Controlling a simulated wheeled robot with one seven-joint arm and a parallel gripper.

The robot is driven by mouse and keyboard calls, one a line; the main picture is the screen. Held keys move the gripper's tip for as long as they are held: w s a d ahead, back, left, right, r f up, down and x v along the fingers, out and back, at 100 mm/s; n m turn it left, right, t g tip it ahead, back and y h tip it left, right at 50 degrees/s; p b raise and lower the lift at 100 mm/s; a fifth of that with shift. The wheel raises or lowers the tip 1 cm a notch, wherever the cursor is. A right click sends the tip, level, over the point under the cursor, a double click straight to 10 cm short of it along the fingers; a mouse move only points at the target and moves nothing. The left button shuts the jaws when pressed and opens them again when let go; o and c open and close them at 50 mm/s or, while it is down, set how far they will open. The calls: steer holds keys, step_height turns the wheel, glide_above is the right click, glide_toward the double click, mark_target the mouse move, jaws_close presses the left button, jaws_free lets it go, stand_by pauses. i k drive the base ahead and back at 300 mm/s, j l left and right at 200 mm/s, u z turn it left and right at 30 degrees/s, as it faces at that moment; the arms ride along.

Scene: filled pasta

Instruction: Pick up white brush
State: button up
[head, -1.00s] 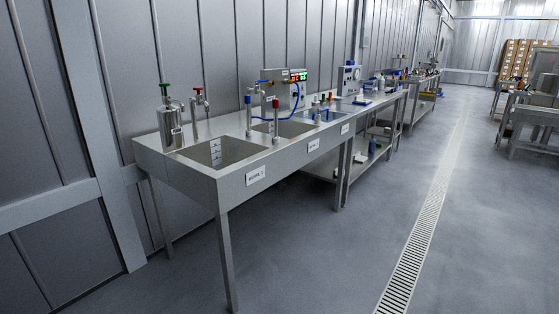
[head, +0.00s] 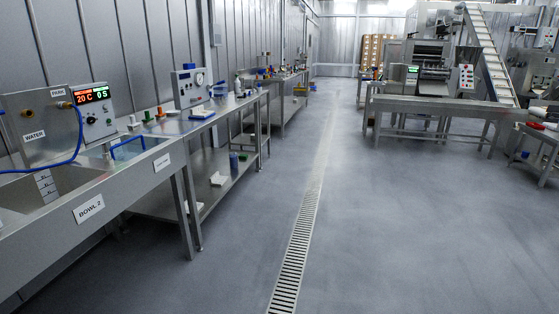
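I cannot make out a white brush for certain. A small white object (head: 219,179) lies on the lower shelf (head: 160,202) of the left-hand bench, too small to identify. A dark blue item (head: 234,161) stands beside it on that shelf. Other small items stand on the bench top, among them a blue-topped white thing (head: 201,113); none is clearly a brush. My gripper is not in view.
A sink table labelled BOWL 2 (head: 89,208) is at the near left, with a control box (head: 95,113) behind it. A machine with a conveyor (head: 440,65) stands back right, a table (head: 541,133) at the right edge. The floor along the drain (head: 297,240) is clear.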

mark_target(134, 126)
steer(key=i+l, duration=0.1)
steer(key=i, duration=1.75)
steer(key=i+l+u, duration=0.1)
steer(key=i+u, duration=0.3)
steer(key=i+l+u, duration=0.3)
steer(key=i+u, duration=0.15)
steer(key=i+l+u, duration=0.8)
steer(key=i+l, duration=0.1)
steer(key=l, duration=0.1)
